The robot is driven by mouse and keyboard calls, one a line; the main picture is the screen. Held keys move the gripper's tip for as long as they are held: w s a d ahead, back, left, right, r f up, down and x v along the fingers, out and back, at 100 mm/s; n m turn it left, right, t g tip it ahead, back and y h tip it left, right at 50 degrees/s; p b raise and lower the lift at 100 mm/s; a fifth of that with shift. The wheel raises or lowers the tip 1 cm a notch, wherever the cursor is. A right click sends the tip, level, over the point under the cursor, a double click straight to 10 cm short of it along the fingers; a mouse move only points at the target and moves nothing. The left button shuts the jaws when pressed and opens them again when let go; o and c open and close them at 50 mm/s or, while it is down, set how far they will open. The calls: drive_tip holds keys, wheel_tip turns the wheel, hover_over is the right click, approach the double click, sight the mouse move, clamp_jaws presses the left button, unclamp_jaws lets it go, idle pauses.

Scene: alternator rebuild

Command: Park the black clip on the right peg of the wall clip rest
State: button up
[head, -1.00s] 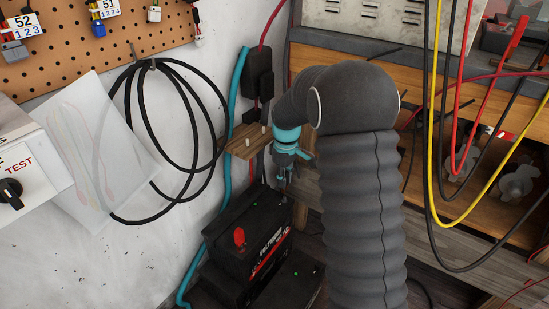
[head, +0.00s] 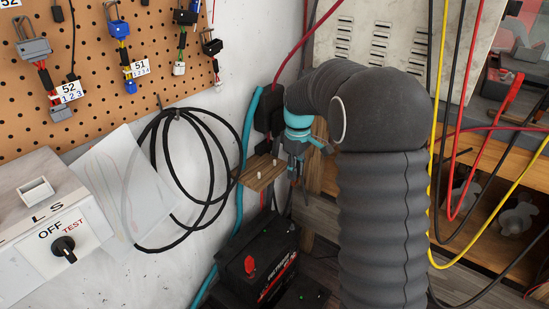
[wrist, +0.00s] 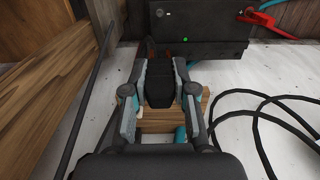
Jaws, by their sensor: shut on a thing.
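The wall clip rest (head: 257,180) is a small wooden shelf on the white wall, with two pale pegs standing up from it; the right peg (head: 275,163) is nearer my gripper. My gripper (head: 294,172) is just right of the rest in the head view, pointing down. In the wrist view my gripper (wrist: 160,72) is shut on the black clip (wrist: 160,88), a dark block between the fingers. The rest's wood (wrist: 170,125) shows behind the clip and fingers there. The clip is hard to make out in the head view, and its gap to the peg cannot be told.
A black battery (head: 256,262) with a red terminal cap stands below the rest. A coiled black cable (head: 153,180) hangs on the wall to the left. A teal hose (head: 246,125) runs down behind the rest. A wooden shelf unit (head: 465,180) and hanging cables are at right.

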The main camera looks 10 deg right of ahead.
wheel_tip(320, 180, up, 9)
drive_tip(key=shift+f, duration=0.15)
drive_tip(key=w+a, duration=0.5)
drive_tip(key=w, duration=0.5)
drive_tip(key=shift+w+d+f+b, duration=0.1)
drive_tip(key=shift+f+b, duration=0.55)
drive_tip(key=shift+f, duration=0.8)
drive_tip(key=shift+w+f+b, duration=0.1)
drive_tip(key=shift+f+b, duration=0.5)
drive_tip(key=shift+f, duration=0.8)
drive_tip(key=shift+f, duration=0.1)
drive_tip(key=shift+f+b, duration=0.5)
drive_tip(key=shift+f, duration=0.6)
drive_tip(key=o, duration=0.9)
drive_tip(key=shift+r, duration=0.1)
